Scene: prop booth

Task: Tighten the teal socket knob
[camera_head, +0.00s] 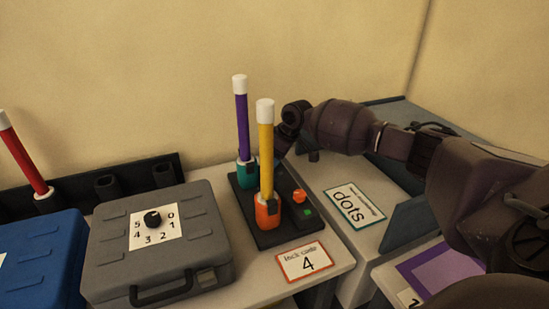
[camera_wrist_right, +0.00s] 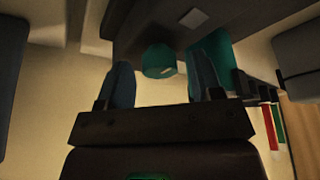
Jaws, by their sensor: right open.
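The teal socket (camera_head: 246,173) stands at the back of a black base (camera_head: 244,201) and holds an upright purple stick (camera_head: 242,125) with white ends. In the head view this knob is hidden behind the gripper. My left gripper is not in view.
An orange socket (camera_head: 267,212) with a yellow stick (camera_head: 265,150) stands in front, beside an orange knob (camera_head: 299,195). A grey case (camera_head: 110,255) with a dial is left.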

